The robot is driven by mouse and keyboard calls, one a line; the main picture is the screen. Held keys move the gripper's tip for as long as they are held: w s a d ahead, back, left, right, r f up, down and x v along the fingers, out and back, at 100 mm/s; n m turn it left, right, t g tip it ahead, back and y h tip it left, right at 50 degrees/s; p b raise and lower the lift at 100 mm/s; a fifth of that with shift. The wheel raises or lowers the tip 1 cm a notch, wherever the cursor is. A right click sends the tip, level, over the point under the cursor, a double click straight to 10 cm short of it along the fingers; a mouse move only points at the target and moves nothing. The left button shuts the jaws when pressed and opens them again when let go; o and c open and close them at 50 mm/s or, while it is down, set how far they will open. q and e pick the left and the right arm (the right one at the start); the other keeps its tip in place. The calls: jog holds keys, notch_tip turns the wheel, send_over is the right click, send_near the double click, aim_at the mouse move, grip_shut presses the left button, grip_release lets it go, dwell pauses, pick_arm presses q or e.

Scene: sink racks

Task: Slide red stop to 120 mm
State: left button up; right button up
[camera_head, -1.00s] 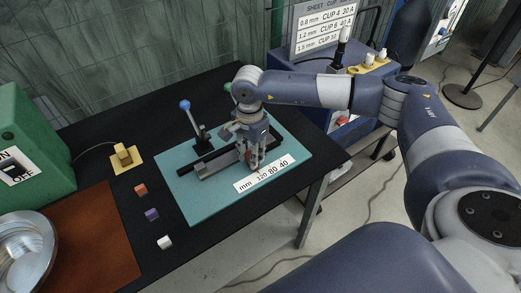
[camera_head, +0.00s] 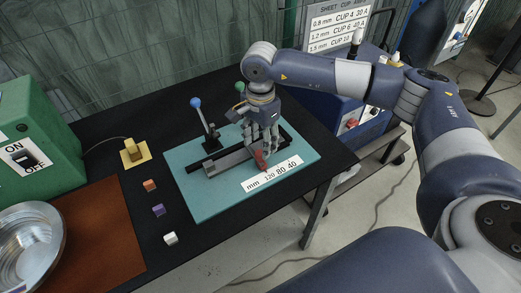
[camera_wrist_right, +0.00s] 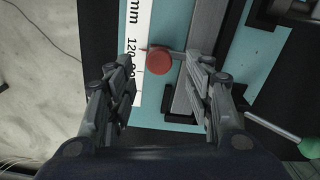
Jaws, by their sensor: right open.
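The red stop (camera_head: 261,159) sits on the grey rail (camera_head: 226,160) of the fixture on the teal board, in the head view. In the right wrist view the red stop (camera_wrist_right: 159,61) is a round knob on a short stem from the rail (camera_wrist_right: 205,30), close beside the 120 figure of the white scale (camera_wrist_right: 142,15). The scale (camera_head: 272,175) reads mm, 120, 80, 40. My right gripper (camera_head: 266,148) points down over the rail; in the wrist view its open fingers (camera_wrist_right: 160,85) lie either side of the stop's line, clear of the knob. My left gripper is out of view.
A blue-knobbed lever (camera_head: 196,104) and a green knob (camera_head: 239,87) stand behind the rail. Small blocks (camera_head: 158,210) lie left of the teal board (camera_head: 205,205). A green switch box (camera_head: 35,140) and metal bowl (camera_head: 28,245) are at the far left.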

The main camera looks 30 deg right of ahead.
notch_tip(320, 180, up, 7)
jog(key=shift+f, duration=0.15)
dwell(0.5)
